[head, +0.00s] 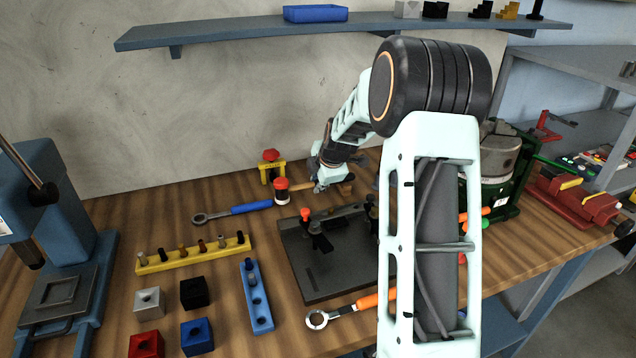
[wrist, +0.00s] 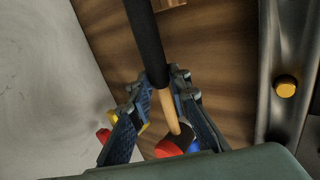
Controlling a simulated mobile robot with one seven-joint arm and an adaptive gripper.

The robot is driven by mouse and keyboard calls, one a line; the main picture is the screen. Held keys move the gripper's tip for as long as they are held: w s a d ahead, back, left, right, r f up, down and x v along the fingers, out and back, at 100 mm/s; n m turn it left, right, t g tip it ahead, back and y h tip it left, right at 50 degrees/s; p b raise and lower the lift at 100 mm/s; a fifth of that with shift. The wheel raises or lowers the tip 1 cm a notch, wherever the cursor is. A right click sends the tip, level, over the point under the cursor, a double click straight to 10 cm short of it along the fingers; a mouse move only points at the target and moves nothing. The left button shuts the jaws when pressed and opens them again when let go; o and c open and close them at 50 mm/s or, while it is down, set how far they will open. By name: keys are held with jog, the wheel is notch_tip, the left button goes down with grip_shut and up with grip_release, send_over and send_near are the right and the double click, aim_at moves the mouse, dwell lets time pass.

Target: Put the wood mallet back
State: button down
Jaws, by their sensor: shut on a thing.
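The mallet has a pale wood handle with a black grip and a head with a red end. In the head view its head (head: 281,190) is just left of my gripper (head: 319,184), at the back of the bench. In the wrist view my gripper (wrist: 163,98) is shut on the handle (wrist: 170,110), where the black grip meets the wood. The red head end (wrist: 169,149) shows low in that view, partly hidden by the gripper body. I cannot tell whether the mallet touches the bench.
A yellow stand with a red top (head: 271,167) is behind the mallet head. A blue-handled wrench (head: 240,210) lies in front. A dark fixture plate (head: 325,270) is nearer, a green machine (head: 500,180) at right. A small brown block (head: 347,188) is beside my gripper.

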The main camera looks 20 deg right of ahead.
jog(key=shift+f+b, duration=0.3)
jog(key=shift+b, duration=0.05)
jog(key=c, duration=1.7)
grip_release()
jog(key=shift+c, duration=0.2)
jog(key=shift+s, duration=0.1)
